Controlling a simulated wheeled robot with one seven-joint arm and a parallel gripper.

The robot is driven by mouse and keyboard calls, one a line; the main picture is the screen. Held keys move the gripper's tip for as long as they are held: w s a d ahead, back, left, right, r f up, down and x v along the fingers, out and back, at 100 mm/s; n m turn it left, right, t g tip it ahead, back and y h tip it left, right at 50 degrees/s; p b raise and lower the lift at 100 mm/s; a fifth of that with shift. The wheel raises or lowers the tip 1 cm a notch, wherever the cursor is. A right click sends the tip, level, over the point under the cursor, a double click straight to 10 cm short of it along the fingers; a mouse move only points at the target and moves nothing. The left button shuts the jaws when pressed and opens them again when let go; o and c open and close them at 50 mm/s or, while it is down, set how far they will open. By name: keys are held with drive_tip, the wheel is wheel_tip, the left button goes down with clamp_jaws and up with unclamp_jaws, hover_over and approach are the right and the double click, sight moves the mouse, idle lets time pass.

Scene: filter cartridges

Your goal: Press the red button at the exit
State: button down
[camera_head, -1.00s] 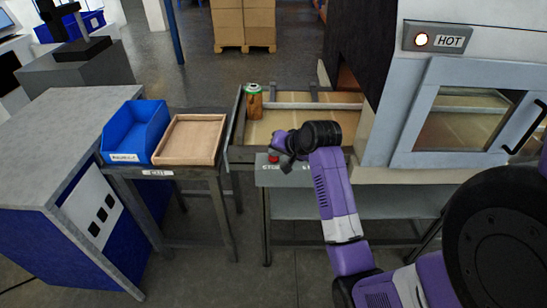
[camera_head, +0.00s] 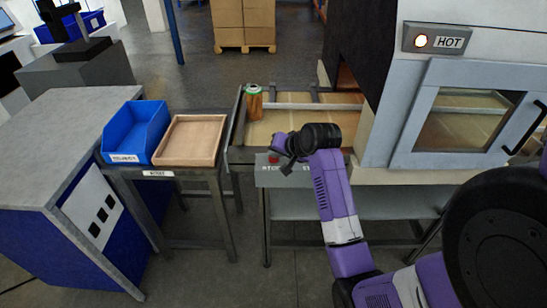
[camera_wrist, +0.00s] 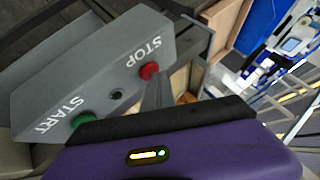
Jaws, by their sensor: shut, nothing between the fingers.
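The red button (camera_wrist: 149,70) is by the word STOP on a grey control panel (camera_wrist: 140,35). A green button (camera_wrist: 82,119) is by the word START at the other end. In the head view the red button (camera_head: 273,158) shows just left of my gripper (camera_head: 287,169) at the conveyor's front. My gripper is shut and empty. In the wrist view its grey fingers (camera_wrist: 158,88) end right beside the red button; I cannot tell whether they touch it. A brown canister with a green top (camera_head: 254,101) stands upright at the left end of the conveyor (camera_head: 290,122).
A blue bin (camera_head: 135,132) and a shallow wooden tray (camera_head: 192,140) stand on a side table to the left. The oven with a lit HOT lamp (camera_head: 421,41) is at right. A grey-topped cabinet (camera_head: 70,130) stands far left.

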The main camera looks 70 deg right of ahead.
sight(275, 160)
drive_tip(key=shift+r+p, duration=0.7)
wheel_tip(275, 160, up, 5)
drive_tip(key=p, duration=0.5)
idle(0.8)
